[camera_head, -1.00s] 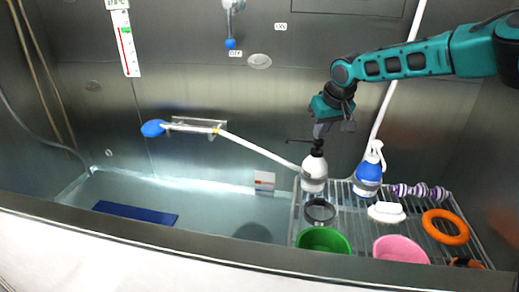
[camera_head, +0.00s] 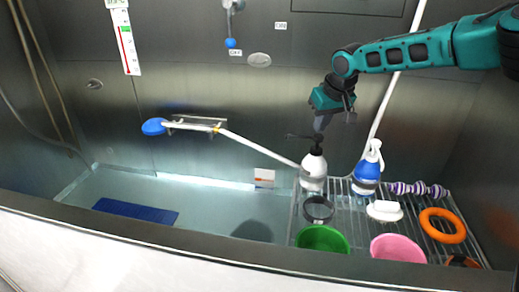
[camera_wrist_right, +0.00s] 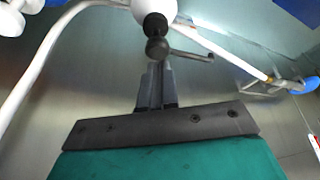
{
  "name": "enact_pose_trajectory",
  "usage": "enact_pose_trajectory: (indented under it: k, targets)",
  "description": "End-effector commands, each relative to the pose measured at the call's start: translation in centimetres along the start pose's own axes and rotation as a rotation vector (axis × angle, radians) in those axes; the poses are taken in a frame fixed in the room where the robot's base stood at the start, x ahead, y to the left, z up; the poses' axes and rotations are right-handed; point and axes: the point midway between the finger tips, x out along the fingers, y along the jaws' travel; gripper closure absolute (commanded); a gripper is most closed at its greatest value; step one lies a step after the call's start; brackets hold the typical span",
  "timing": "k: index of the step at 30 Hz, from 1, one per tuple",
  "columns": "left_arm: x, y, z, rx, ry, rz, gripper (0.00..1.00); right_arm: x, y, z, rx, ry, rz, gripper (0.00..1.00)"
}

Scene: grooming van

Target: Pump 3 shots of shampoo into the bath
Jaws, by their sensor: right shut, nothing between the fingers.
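The shampoo pump bottle (camera_head: 313,182), white with a black pump head (camera_head: 315,149), stands upright on the wire rack at the bath's right part. Its nozzle points left. My right gripper (camera_head: 320,128) is shut and empty just above the pump head. In the right wrist view, the shut fingers (camera_wrist_right: 156,85) point at the black pump head (camera_wrist_right: 157,48), with the white bottle (camera_wrist_right: 154,10) partly cut off beyond it; I cannot tell whether they touch. The bath (camera_head: 205,210) holds pale water on the left. My left gripper is not in view.
Right of the bottle is a blue-and-white spray bottle (camera_head: 366,180). The rack also holds a green bowl (camera_head: 322,240), pink bowl (camera_head: 397,249), white brush (camera_head: 384,210) and orange ring (camera_head: 443,226). A shower hose (camera_head: 260,150) runs behind the bottle. A blue mat (camera_head: 135,211) lies in the bath.

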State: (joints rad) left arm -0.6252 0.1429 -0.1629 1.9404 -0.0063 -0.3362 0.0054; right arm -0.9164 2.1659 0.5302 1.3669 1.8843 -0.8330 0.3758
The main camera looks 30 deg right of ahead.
Motion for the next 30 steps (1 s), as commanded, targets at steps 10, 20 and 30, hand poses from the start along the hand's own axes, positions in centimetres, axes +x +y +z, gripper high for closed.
enact_pose_trajectory:
  k: [10, 20, 30]
  targets:
    - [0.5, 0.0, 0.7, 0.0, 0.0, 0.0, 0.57, 1.0, 0.0, 0.4, 0.0, 0.0, 0.0, 1.0]
    - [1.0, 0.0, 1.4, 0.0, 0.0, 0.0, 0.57, 2.1, 0.0, 0.9, 0.0, -0.001, 0.0, 1.0]
    - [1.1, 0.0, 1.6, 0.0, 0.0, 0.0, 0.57, 2.5, 0.0, 1.2, 0.0, -0.004, 0.0, 1.0]
